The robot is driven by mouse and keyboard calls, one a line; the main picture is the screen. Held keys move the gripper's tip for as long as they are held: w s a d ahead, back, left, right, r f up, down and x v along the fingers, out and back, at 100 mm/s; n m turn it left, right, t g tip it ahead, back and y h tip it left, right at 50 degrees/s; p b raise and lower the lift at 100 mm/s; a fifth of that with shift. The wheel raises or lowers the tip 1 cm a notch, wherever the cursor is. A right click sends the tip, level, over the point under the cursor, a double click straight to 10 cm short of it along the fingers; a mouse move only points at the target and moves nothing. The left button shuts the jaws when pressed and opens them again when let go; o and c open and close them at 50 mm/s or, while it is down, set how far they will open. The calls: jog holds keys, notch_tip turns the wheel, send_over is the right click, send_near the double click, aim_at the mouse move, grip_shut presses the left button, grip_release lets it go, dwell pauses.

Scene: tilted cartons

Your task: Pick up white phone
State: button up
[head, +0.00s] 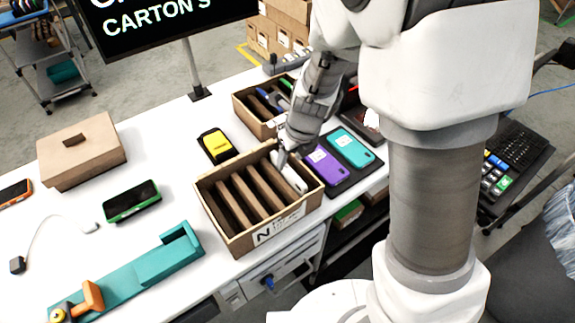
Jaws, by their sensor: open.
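A divided carton (238,247) stands tilted on the white table, with brown dividers forming several slots. A white item that looks like the white phone (292,178) sits in its rightmost slot, its upper part sticking up. My gripper (283,158) reaches down from above right, with its fingertips at the upper left end of the white phone. The jaws are open. The fingers are small and partly hidden by my wrist, so I cannot tell whether they straddle or touch the phone.
Beside the carton lie a purple phone (325,168) and a teal phone (350,148) on dark pads. A second carton (246,117) stands behind. A yellow device (215,145), green-edged phone (132,201), brown box (82,155) and teal fixture (135,280) stand left.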

aim_at(289, 168)
jog(key=b+x, duration=0.2)
jog(key=x, duration=0.3)
jog(key=shift+d, duration=0.2)
grip_shut()
